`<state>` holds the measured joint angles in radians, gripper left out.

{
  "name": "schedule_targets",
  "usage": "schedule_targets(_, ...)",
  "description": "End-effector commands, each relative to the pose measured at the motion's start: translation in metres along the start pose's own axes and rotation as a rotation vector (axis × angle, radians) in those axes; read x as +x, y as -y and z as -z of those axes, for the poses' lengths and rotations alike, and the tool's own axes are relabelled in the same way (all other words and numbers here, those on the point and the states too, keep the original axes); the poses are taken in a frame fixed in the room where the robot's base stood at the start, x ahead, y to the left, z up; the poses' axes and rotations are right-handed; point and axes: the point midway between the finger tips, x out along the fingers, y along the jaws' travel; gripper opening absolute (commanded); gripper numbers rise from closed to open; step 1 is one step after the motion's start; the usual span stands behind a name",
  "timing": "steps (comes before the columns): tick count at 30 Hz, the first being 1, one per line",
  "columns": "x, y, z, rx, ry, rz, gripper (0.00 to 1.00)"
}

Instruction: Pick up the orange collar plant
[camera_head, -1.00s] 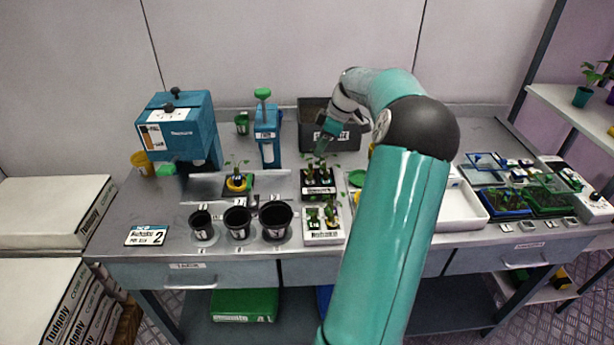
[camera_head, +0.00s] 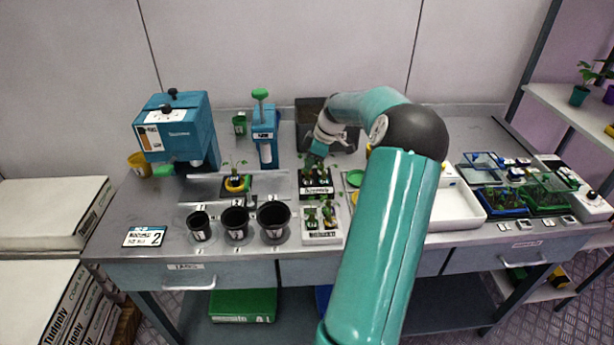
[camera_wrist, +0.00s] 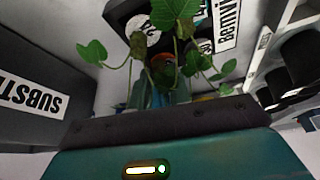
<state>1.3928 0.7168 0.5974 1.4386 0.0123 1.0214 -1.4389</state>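My gripper (camera_head: 317,153) points down above the back of a small black labelled tray (camera_head: 317,191) holding small leafy seedlings. In the wrist view, green leaves (camera_wrist: 174,12) and thin stems stand close in front of the gripper body. A small orange patch (camera_wrist: 166,59) shows among the stems, perhaps the orange collar; most of it is hidden. Teal parts (camera_wrist: 150,97) show below the leaves, but the fingertips are not clear. I cannot tell whether the gripper is open or touching a plant. Another seedling with a yellow collar (camera_head: 237,184) sits farther left.
The dark substrate box (camera_wrist: 30,95) stands close beside the gripper. Black pots (camera_head: 273,220) stand in a row at the front. A white seedling tray (camera_head: 323,238) is in front of the black tray. A blue press (camera_head: 265,135) and a white bin (camera_head: 455,208) flank the area.

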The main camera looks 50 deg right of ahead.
Motion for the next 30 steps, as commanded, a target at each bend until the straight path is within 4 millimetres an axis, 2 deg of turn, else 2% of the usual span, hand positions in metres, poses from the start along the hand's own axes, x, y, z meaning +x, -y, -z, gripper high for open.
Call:
schedule_targets(1, 0.000, 0.000, 0.000, 0.000, 0.000, 0.000, 0.09)
schedule_targets(3, 0.000, 0.000, 0.000, 0.000, 0.000, 0.000, 0.00)
schedule_targets(14, -0.005, -0.001, 0.002, -0.001, 0.000, -0.002, 0.00)
schedule_targets(17, -0.018, -0.001, 0.007, -0.001, 0.001, -0.004, 0.00)
schedule_targets(25, -0.068, -0.001, 0.028, -0.002, 0.001, -0.004, 0.00)
schedule_targets(30, -0.089, 0.001, 0.036, -0.001, 0.001, -0.001, 0.00)
